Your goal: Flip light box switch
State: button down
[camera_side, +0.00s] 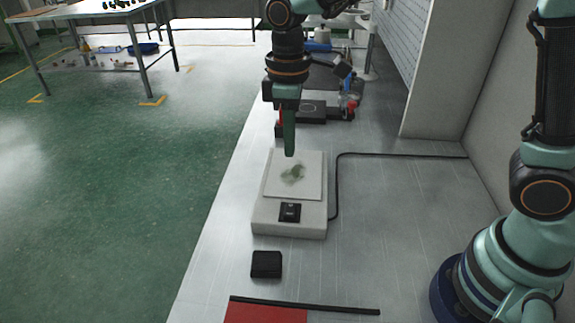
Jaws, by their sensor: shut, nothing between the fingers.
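The light box (260,221) is a pale slab on the white bench, with a lighter square panel (276,188) on top. A small black switch (290,212) sits on its near edge, below the panel. My gripper (289,152) points straight down above the far part of the panel and is shut and empty. A greenish smudge, like its reflection, shows on the panel beneath it. The gripper is apart from the switch, which is nearer the camera. I cannot tell from this view how high the fingertips are above the panel.
A black cable (400,155) runs from the light box's right side to the wall. A small black block (266,264) lies in front of the box, and a red mat (262,313) with a black bar is nearer. Dark equipment and bottles stand behind. The bench right of the box is mostly clear.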

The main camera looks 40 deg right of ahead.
aim_at(290, 212)
jog(key=shift+r, duration=0.2)
jog(key=shift+s+a+r, duration=0.1)
jog(key=shift+s+a, duration=0.4)
jog(key=shift+s, duration=0.25)
notch_tip(290, 212, down, 14)
jog(key=shift+s+a+f, duration=0.1)
jog(key=shift+s, duration=0.05)
dwell(0.4)
